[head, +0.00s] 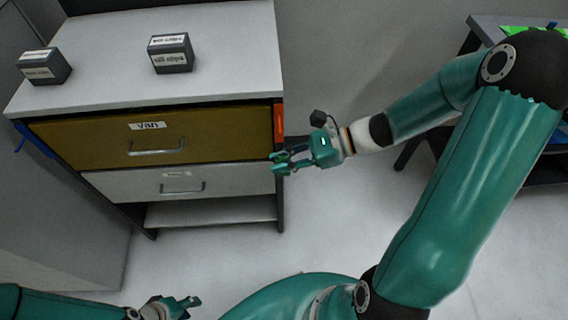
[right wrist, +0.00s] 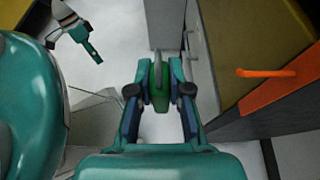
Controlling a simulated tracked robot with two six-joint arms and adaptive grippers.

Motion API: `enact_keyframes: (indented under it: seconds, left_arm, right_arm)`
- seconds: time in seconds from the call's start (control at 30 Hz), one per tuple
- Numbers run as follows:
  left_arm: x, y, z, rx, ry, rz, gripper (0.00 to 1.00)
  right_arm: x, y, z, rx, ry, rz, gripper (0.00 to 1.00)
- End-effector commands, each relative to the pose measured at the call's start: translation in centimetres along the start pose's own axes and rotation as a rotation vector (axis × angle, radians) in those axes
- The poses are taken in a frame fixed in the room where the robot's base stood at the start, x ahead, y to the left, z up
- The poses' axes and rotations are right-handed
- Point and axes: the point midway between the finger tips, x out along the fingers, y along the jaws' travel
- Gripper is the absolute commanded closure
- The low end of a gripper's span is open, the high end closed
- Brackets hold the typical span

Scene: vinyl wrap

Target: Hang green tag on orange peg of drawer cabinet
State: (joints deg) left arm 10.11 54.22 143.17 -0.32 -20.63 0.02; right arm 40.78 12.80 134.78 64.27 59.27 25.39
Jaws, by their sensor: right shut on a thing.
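The drawer cabinet (head: 226,178) stands at the left in the head view. An orange strip (head: 278,121) runs on its right front post. In the right wrist view an orange peg (right wrist: 266,73) sticks out to the left from the orange strip (right wrist: 283,91). My right gripper (head: 284,164) is just in front of the post, below the strip. It is shut on the green tag (right wrist: 159,84), seen nearly edge-on between the fingertips, left of the peg and apart from it. My left gripper (head: 184,306) is low in the head view; its jaw opening is unclear.
Two dark labelled boxes, one left (head: 44,66) and one right (head: 171,53), stand on the cabinet top. Its mustard drawer (head: 205,135) and white drawer (head: 225,183) look shut. A dark table (head: 486,28) stands at the right. The floor between is clear.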

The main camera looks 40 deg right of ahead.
Motion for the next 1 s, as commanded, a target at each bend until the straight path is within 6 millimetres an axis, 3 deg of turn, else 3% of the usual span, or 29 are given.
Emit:
enact_keyframes:
  seconds: [1.0]
  left_arm:
    - [-0.6,0.2,0.0,0.0,0.0,0.0,0.63]
  right_arm:
    - [0.2,-6.1,-0.4,-0.001,0.0,0.001,1.0]
